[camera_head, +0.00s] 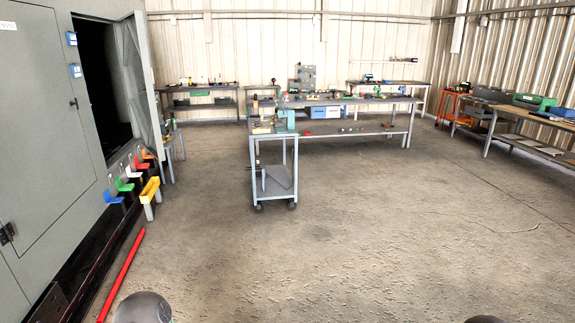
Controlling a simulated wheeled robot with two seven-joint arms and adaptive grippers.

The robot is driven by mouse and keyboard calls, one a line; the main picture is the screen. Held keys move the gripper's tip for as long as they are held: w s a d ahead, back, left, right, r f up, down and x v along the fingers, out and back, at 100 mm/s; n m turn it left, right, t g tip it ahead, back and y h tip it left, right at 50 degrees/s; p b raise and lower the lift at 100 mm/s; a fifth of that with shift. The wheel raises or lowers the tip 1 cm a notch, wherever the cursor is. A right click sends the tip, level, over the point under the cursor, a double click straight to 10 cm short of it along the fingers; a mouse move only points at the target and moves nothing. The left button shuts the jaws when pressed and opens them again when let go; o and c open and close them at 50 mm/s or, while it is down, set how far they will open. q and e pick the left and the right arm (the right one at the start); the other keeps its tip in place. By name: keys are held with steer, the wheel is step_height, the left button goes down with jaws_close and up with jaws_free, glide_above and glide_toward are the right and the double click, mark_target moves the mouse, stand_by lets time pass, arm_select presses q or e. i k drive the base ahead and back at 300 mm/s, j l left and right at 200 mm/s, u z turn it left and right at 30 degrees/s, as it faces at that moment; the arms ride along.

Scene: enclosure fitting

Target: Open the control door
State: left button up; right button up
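A large grey enclosure (88,180) fills the left side of the head view. Its near door panel (45,110) looks shut, with a small dark latch (73,103) on its right edge and a dark hinge-like fitting (7,233) low on the left. A farther door (140,75) stands swung outward beside a dark opening (97,80). I cannot tell from the labels which one is the control door. Neither of my grippers is in view; only rounded grey parts of mine show at the bottom edge.
Coloured holders, including a yellow one (150,188), stick out low from the enclosure. A red bar (122,275) lies on the floor along its base. A wheeled cart (273,170) and workbenches (355,101) stand farther back. The central and right floor (390,240) is clear.

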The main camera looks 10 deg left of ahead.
mark_target(131, 31)
steer(key=i+u, duration=0.1)
steer(key=i, duration=0.4)
steer(key=i+l+u, duration=0.1)
steer(key=i, duration=0.4)
steer(key=i+l+u, duration=0.1)
steer(key=i, duration=0.4)
steer(key=i+l+u, duration=0.1)
steer(key=i, duration=0.4)
steer(key=i+l+u, duration=0.1)
steer(key=i, duration=1.85)
steer(key=i+u, duration=0.25)
steer(key=i, duration=0.25)
steer(key=i+u, duration=0.3)
steer(key=i, duration=0.2)
steer(key=i+l+u, duration=0.25)
steer(key=i, duration=0.2)
steer(key=i+l+u, duration=0.15)
steer(key=i+u, duration=0.15)
steer(key=i, duration=0.2)
steer(key=i+j+u, duration=0.1)
steer(key=i+u, duration=0.25)
steer(key=i, duration=0.3)
